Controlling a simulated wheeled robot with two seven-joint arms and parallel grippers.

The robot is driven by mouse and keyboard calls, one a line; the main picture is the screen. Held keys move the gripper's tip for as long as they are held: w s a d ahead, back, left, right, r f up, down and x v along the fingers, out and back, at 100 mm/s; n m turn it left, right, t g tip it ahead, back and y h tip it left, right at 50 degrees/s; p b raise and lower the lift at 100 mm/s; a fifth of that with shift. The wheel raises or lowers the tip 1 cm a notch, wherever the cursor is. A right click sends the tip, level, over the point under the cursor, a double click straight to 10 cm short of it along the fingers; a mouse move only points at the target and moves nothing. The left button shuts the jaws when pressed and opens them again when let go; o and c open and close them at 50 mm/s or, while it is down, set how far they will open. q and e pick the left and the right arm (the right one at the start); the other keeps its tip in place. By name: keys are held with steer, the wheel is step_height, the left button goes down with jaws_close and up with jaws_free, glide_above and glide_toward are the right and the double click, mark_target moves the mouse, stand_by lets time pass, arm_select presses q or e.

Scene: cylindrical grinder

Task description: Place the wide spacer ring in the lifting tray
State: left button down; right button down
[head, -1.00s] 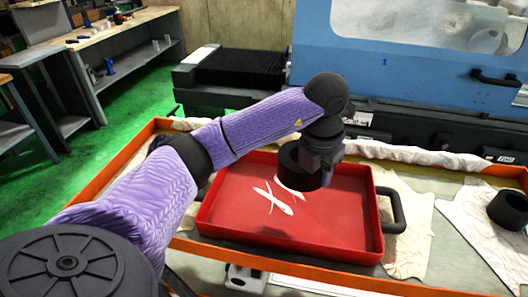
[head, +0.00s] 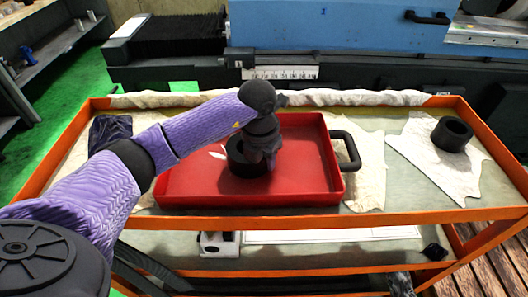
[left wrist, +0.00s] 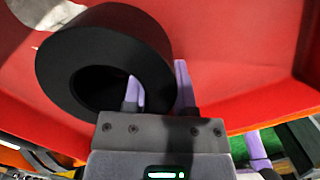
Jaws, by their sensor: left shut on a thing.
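The lifting tray (head: 180,190) is a shallow red tray with a black handle at its right end, standing on the orange-framed cart. My left gripper (head: 268,158) is above the ring's right side. In the left wrist view, the gripper (left wrist: 160,88) is shut on the ring's wall (left wrist: 150,45), one finger inside the hole and one outside. Whether the ring touches the tray floor I cannot tell. My right gripper is not in view.
A second black ring (head: 452,134) stands on a pale cloth (head: 420,152) at the cart's right. The cart's orange rim (head: 400,218) runs along the front. A blue machine (head: 340,35) stands behind. The tray's right part is clear.

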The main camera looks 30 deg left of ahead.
arm_select(q)
steer(key=c, duration=0.9)
jaws_free()
steer(key=shift+f, duration=0.15)
steer(key=o, duration=0.5)
steer(key=shift+r, duration=0.5)
steer(key=r, duration=0.3)
steer(key=s+r+p, duration=0.1)
steer(key=r, duration=0.7)
steer(key=shift+s+r+p, duration=0.15)
steer(key=shift+s+p, duration=0.1)
steer(key=shift+p, duration=0.1)
